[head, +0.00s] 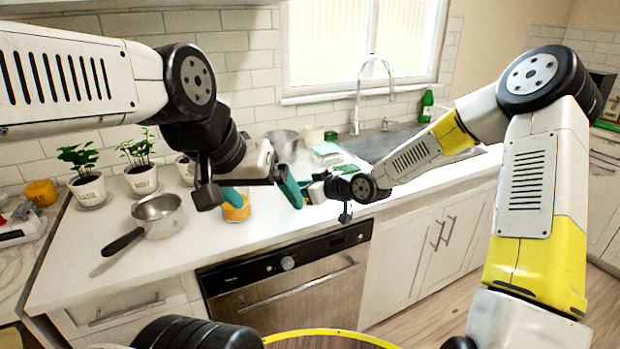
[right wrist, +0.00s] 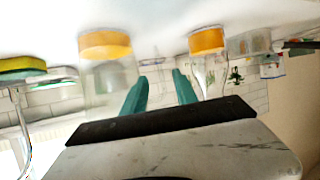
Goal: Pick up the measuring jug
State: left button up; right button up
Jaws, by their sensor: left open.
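A clear container with an orange band at its base (head: 237,211) stands on the counter, partly hidden behind my left gripper (head: 263,194). I cannot tell for sure whether it is the measuring jug. My left gripper is open, its teal fingers spread above and in front of this container, with nothing held. My right gripper (head: 328,190) is over the counter near the sink. In the right wrist view, which is upside down, its teal fingers (right wrist: 160,90) are apart and empty. Two clear containers with orange bases, one at left (right wrist: 106,48) and one at right (right wrist: 207,42), stand beyond them.
A saucepan (head: 158,215) with a black handle stands on the counter at left. Potted plants (head: 88,190) line the wall. A metal pot (head: 283,143) stands at the back. The sink (head: 385,146) and a green bottle (head: 427,105) are further right. The front middle counter is clear.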

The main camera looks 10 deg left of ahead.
aim_at(283, 197)
jog(key=x, duration=0.8)
jog(key=shift+d+f, duration=0.1)
jog(key=shift+c, duration=0.2)
grip_shut()
dwell(1.1)
